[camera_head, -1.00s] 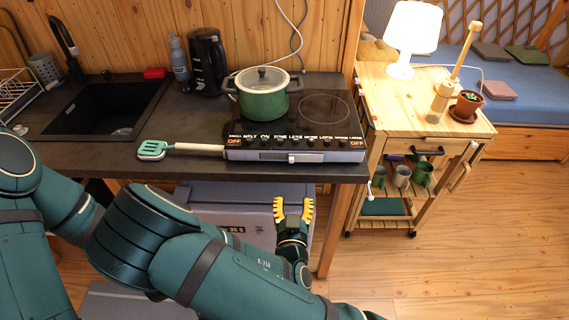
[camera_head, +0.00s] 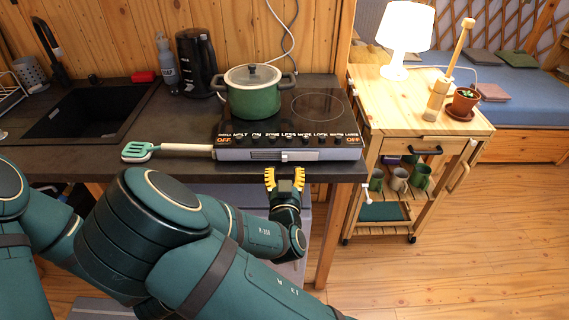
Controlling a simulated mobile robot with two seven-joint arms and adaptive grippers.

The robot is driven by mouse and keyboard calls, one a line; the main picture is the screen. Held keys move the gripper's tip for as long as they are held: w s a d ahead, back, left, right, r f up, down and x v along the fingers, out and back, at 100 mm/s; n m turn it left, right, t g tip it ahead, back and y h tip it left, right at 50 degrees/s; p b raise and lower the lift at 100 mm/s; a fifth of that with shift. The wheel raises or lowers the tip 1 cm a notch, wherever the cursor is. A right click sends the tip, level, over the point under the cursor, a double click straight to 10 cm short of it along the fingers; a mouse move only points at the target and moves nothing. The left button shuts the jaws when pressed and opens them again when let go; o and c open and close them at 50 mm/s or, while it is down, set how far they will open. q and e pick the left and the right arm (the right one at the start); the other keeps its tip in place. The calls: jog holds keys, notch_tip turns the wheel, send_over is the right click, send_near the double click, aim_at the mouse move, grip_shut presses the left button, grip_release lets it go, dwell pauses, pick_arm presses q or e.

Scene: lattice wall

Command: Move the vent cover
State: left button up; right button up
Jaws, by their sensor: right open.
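The cooktop (camera_head: 230,154) lies on the dark counter. Its front face has a small dark slot with a light slider tab (camera_head: 284,157), which may be the vent cover; I see no other part that is clearly one. My right gripper (camera_head: 285,176) is open, with yellow fingertips pointing up toward the cooktop's front, just below the slider tab. Nothing shows between its fingers. I cannot tell whether it touches the counter's edge. My left gripper is not in view.
A green lidded pot (camera_head: 253,100) stands on the cooktop's left part. A turner (camera_head: 140,151) lies with its handle against the cooktop's left side. A wooden cart (camera_head: 425,128) with a lamp (camera_head: 406,35) stands to the right. The floor (camera_head: 450,240) at right is clear.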

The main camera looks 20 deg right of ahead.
aim_at(285, 159)
jog(key=shift+x, duration=2.65)
grip_shut()
